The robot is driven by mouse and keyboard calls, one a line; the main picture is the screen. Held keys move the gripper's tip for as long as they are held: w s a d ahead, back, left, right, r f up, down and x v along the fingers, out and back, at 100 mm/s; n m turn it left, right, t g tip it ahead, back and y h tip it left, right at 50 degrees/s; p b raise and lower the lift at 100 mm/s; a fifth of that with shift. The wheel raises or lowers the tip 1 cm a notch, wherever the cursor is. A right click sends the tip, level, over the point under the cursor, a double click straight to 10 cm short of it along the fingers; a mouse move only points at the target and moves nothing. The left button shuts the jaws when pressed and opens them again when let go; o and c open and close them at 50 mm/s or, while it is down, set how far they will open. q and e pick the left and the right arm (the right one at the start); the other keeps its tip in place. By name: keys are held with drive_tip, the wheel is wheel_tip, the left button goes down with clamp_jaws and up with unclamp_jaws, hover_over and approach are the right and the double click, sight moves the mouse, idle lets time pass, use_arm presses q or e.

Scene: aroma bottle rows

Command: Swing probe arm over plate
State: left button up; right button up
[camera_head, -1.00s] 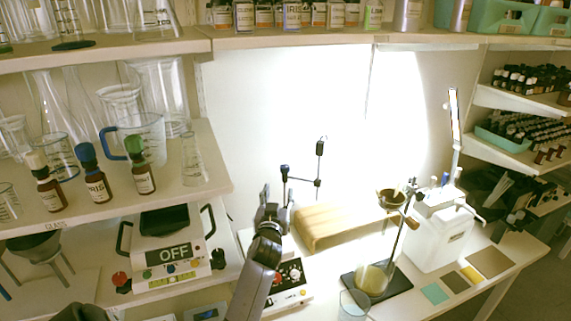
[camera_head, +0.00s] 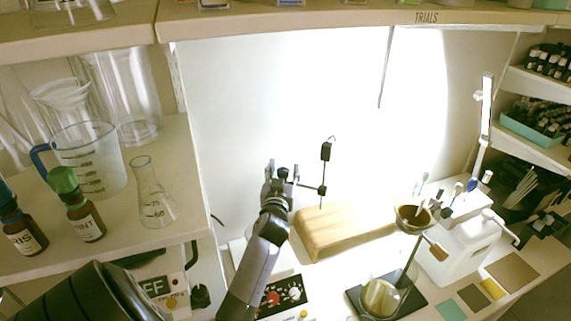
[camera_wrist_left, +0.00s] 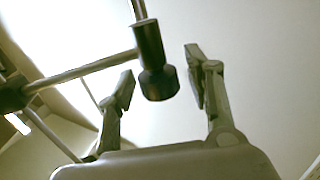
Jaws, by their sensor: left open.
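The probe arm (camera_head: 308,187) is a thin horizontal rod on an upright stand rod with a black clamp (camera_head: 326,152). In the left wrist view, the rod (camera_wrist_left: 80,73) ends at a dark cylindrical knob (camera_wrist_left: 155,62). My left gripper (camera_head: 277,170) is open, with its fingers on either side of the knob and visible gaps to it. The plate unit (camera_head: 285,296), with red and white knobs on a black front, stands below. My left arm covers much of its top. My right gripper is out of view.
A wooden block (camera_head: 340,228) lies behind the plate unit. A funnel stand (camera_head: 412,217) with a flask (camera_head: 381,297) is to its right, near a white device (camera_head: 462,245). A glassware shelf (camera_head: 185,150) borders the left side.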

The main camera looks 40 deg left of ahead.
use_arm(q)
drive_tip(key=shift+s+d+r, duration=0.2)
drive_tip(key=shift+s+r, duration=0.05)
drive_tip(key=shift+c, duration=0.5)
drive_tip(key=shift+w+a+f, duration=0.1)
drive_tip(key=shift+w, duration=0.05)
drive_tip(key=c, duration=0.4)
clamp_jaws()
